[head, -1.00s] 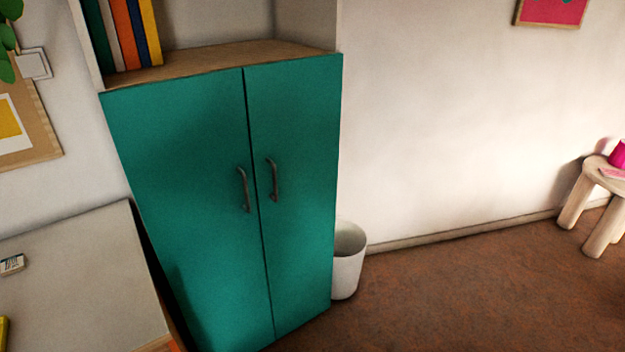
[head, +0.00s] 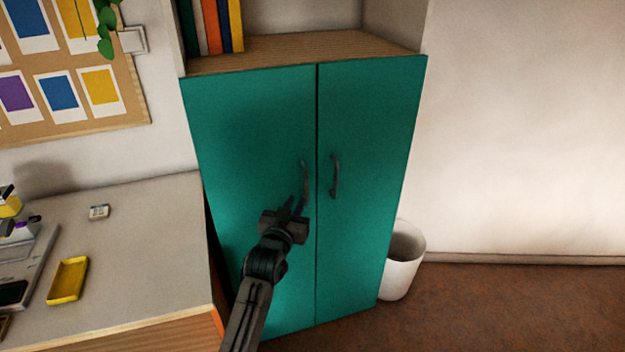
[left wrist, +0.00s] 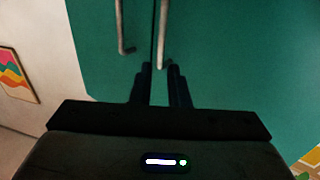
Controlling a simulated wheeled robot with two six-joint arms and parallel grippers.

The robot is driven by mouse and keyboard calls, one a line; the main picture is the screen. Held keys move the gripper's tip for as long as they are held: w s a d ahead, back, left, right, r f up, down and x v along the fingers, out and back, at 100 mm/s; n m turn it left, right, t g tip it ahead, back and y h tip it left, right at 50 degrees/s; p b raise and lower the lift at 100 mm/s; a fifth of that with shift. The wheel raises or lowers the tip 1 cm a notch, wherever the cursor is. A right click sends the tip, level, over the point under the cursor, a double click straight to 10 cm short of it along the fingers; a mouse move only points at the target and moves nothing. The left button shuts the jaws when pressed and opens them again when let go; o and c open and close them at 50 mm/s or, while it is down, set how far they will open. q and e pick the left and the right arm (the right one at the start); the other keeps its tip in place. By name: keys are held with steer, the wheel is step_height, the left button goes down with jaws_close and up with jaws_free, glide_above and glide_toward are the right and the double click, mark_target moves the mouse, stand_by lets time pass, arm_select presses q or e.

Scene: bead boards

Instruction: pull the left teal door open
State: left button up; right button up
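The left teal door (head: 250,130) of the cabinet is shut, flush with the right teal door (head: 375,120). Its dark curved handle (head: 304,177) stands near the seam. My left gripper (head: 294,206) is in front of the left door, at the handle's lower part. In the left wrist view, the gripper's fingers (left wrist: 162,72) are apart, and the left door's handle (left wrist: 163,35) lines up with the gap between them. I cannot tell whether they touch it. The right door's handle (left wrist: 125,25) is outside the fingers. My right gripper is not in view.
A grey desk (head: 150,260) stands left of the cabinet, with a yellow tray (head: 68,280) and a small eraser-like block (head: 99,212) on it. A white bin (head: 402,275) stands at the cabinet's right. Books (head: 215,25) stand on the shelf above. The brown floor at right is clear.

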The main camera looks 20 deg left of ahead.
mark_target(305, 182)
arm_select(q)
steer(key=w+p, duration=0.2)
steer(key=w, duration=0.8)
steer(key=shift+a, duration=0.1)
steer(key=shift+w+f, duration=0.1)
steer(key=shift+w, duration=0.15)
steer(key=shift+c, duration=0.4)
jaws_close()
